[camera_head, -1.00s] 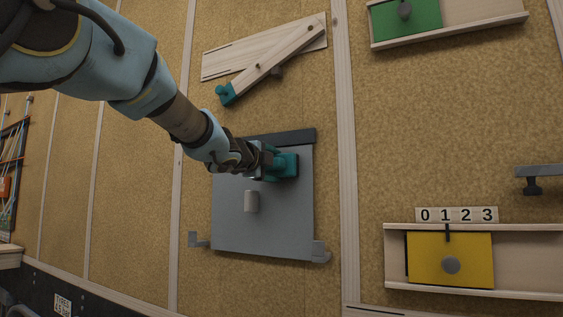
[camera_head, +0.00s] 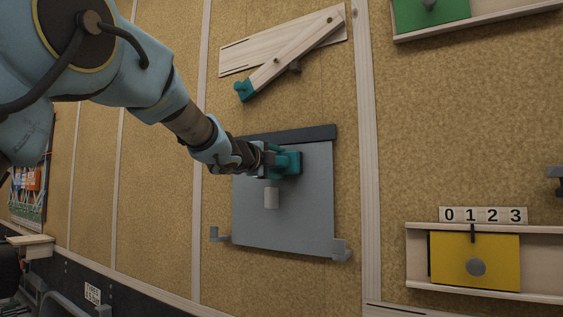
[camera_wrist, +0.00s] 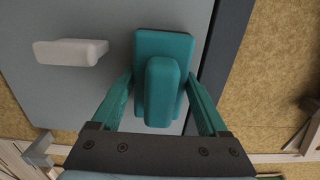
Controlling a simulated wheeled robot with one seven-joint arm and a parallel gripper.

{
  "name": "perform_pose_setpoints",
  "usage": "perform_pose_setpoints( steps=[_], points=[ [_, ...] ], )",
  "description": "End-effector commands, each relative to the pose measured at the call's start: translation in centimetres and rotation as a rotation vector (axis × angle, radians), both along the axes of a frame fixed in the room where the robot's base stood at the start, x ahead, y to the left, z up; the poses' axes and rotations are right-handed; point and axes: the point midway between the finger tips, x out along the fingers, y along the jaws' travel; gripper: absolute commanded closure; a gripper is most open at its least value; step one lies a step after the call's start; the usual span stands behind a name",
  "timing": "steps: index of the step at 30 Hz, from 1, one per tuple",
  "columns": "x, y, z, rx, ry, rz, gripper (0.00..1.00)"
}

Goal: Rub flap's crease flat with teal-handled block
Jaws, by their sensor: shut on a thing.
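The teal-handled block (camera_head: 291,162) lies against the upper part of the grey flap (camera_head: 305,215), just below the dark strip (camera_head: 315,134) along its top edge. My gripper (camera_head: 270,160) is shut on its handle. In the wrist view the block (camera_wrist: 178,43) stands upright between my two teal fingers (camera_wrist: 160,90), with bare flap (camera_wrist: 105,18) on its left and the dark strip (camera_wrist: 228,45) on its right. A pale grip (camera_head: 271,198) sticks out from the flap below the block.
Two grey catches (camera_head: 341,250) (camera_head: 219,235) sit at the flap's lower corners. A wooden lever with a teal end (camera_head: 244,90) is mounted above. A yellow sliding panel (camera_head: 500,262) with a number strip (camera_head: 484,215) is at lower right. The flap's lower half is clear.

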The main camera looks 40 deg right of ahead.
Motion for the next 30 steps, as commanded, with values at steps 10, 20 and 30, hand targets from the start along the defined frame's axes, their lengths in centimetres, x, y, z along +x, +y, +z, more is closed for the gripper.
perform_pose_setpoints(
  steps=[10,20,30],
  points=[
    [-0.4,1.6,-0.2,0.0,0.0,0.002,0.83],
    [-1.1,4.7,0.0,-0.001,0.0,0.002,0.83],
    [-1.6,5.8,0.0,0.0,-0.001,0.001,0.83]
  ],
)
